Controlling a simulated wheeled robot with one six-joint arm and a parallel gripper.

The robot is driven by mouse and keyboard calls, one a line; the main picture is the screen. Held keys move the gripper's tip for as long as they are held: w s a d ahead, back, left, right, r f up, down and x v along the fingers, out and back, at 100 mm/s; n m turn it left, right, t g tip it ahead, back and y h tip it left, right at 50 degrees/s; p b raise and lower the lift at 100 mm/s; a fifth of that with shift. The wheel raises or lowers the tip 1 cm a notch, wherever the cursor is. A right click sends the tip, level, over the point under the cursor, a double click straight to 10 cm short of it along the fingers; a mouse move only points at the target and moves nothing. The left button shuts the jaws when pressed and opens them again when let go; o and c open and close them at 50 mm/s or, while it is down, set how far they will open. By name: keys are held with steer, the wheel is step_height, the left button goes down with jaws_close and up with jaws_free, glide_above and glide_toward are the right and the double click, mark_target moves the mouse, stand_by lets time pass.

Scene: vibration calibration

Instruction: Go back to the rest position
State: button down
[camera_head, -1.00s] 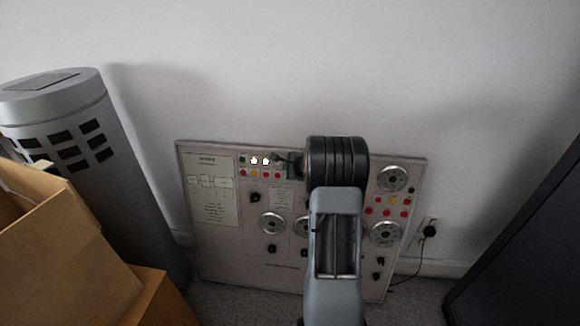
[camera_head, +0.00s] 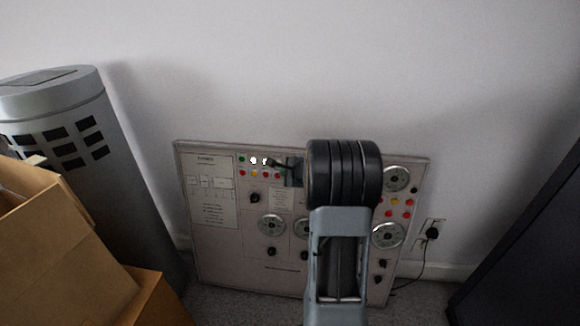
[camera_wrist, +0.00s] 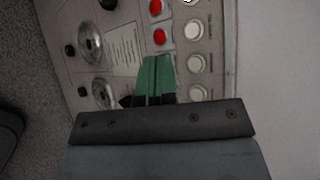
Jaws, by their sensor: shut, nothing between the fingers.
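My gripper (camera_wrist: 156,62) shows in the wrist view as two green fingers lying together, shut and empty. They are in front of the control panel, near its red and white round buttons; I cannot tell whether the tips touch it. In the head view the grey panel (camera_head: 214,250) stands against the wall. My arm's black joint and grey link hide part of its middle and right side. The gripper end shows only as a small dark shape (camera_head: 276,163) near the upper row of lights, with its fingers too small to make out.
A grey cylinder (camera_head: 125,190) and open cardboard boxes (camera_head: 60,245) stand at the left. A dark cabinet-like object (camera_head: 530,245) is at the right. A socket with a black plug (camera_head: 432,233) and cable is right of the panel. The wall above is clear.

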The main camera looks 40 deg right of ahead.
steer(key=shift+a, duration=0.15)
stand_by(0.7)
steer(key=s+a+r+n+g+y+p, duration=0.2)
steer(key=s+a+r+n+g+p, duration=0.15)
steer(key=s+a+n, duration=0.4)
steer(key=s+a+r+n+g+y+p, duration=0.1)
steer(key=s+a+r+n+g+p, duration=0.25)
steer(key=s+a+n, duration=0.4)
steer(key=s+a+r+n+h+p, duration=0.1)
steer(key=s+a+r+n+p, duration=0.3)
steer(key=r, duration=0.4)
steer(key=s+a+r+n+h+p, duration=0.2)
steer(key=s+a+r+n+p, duration=0.2)
steer(key=s+a+r+p, duration=0.1)
step_height(320, 180, up, 4)
steer(key=a+p, duration=0.1)
steer(key=p, duration=0.1)
steer(key=shift+f+n+g+p, duration=0.15)
steer(key=shift+n+g+p, duration=0.15)
steer(key=shift+g, duration=0.1)
